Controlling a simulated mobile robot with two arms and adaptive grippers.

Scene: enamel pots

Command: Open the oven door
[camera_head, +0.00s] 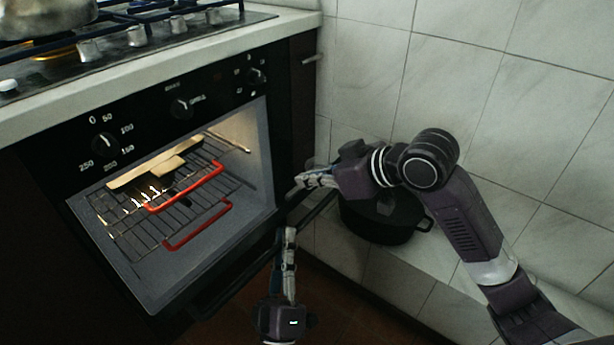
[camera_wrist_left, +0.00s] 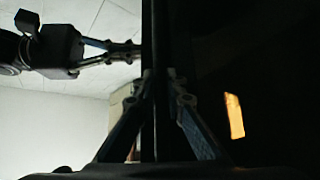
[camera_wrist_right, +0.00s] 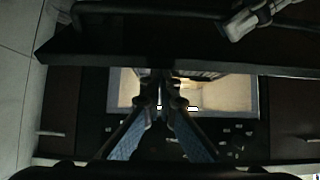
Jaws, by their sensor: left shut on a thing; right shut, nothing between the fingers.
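The oven door (camera_wrist_right: 110,48) is lowered away from the oven front, and the lit oven cavity (camera_head: 230,165) shows behind it. The door's dark handle bar (camera_head: 318,209) runs along its outer side. My left gripper (camera_head: 290,232) comes from below and is shut on the handle bar; the left wrist view shows the dark bar (camera_wrist_left: 154,35) between its fingers. My right gripper (camera_head: 300,182) is shut and empty, by the right side of the oven opening, above the door; it also shows in the left wrist view (camera_wrist_left: 138,51). Much of the door is dark and hard to make out.
A wire rack (camera_head: 135,215) with red handles (camera_head: 200,225) and a flat light piece are inside the oven. Knobs (camera_head: 105,145) line the panel above. A black pot (camera_head: 375,218) stands on the right against the tiled wall (camera_head: 480,90).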

